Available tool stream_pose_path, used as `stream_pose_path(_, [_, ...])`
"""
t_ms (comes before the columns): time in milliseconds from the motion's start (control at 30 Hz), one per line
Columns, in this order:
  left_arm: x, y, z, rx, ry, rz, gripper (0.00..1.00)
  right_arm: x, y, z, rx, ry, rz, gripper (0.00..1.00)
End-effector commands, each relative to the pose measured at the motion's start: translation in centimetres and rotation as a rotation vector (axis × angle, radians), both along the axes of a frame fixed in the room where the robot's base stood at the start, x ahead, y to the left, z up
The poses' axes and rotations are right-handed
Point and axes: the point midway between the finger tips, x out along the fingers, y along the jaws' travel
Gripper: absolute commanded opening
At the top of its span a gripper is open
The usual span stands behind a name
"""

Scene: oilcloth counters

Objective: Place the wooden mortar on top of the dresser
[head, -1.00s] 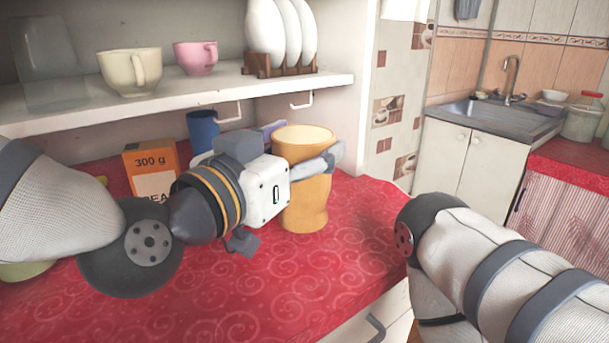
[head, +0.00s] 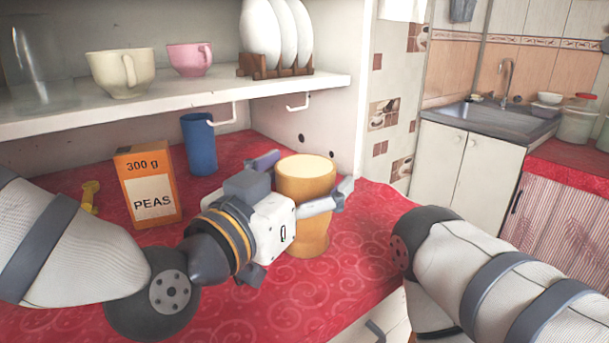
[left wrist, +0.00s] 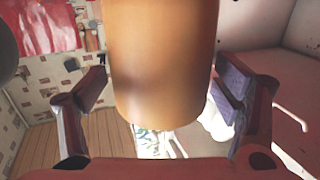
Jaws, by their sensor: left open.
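The wooden mortar (head: 308,222) is a tan, waisted vessel with a pale top. It is upright and appears to stand on the red patterned cloth of the counter (head: 235,310). My left gripper (head: 300,180) reaches it from the left, with one finger on its far side and one on its near side. In the left wrist view the mortar (left wrist: 163,65) is between the open fingers, with a visible gap on each side. Whether its base fully touches the cloth is hard to tell. Only my right arm shows; its gripper is out of view.
An orange peas box (head: 148,187), a blue cup (head: 199,145) and a small yellow object (head: 90,196) stand behind my left arm. A white shelf (head: 190,102) with cups and plates overhangs the back. Red cloth is clear in front of the mortar.

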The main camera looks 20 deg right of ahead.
Motion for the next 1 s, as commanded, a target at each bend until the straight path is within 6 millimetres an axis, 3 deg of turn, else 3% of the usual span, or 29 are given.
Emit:
stream_pose_path(167, [-0.1, 0.1, 0.5, 0.0, 0.0, 0.0, 0.83, 0.1, 0.0, 0.1, 0.0, -0.003, 0.0, 0.81])
stream_pose_path(533, [-6.0, 6.7, 0.6, 0.0, -0.001, 0.0, 0.83, 1.1, 0.0, 1.0, 0.0, -0.038, 0.0, 0.81])
stream_pose_path(633, [-7.4, 8.0, 1.2, 0.001, -0.013, 0.002, 0.83, 2.5, 0.0, 2.3, 0.0, -0.092, 0.0, 0.81])
stream_pose_path(1000, [-8.0, 8.9, 0.4, -0.001, 0.001, 0.0, 0.83, 2.9, 0.0, 2.7, 0.0, -0.107, 0.0, 0.81])
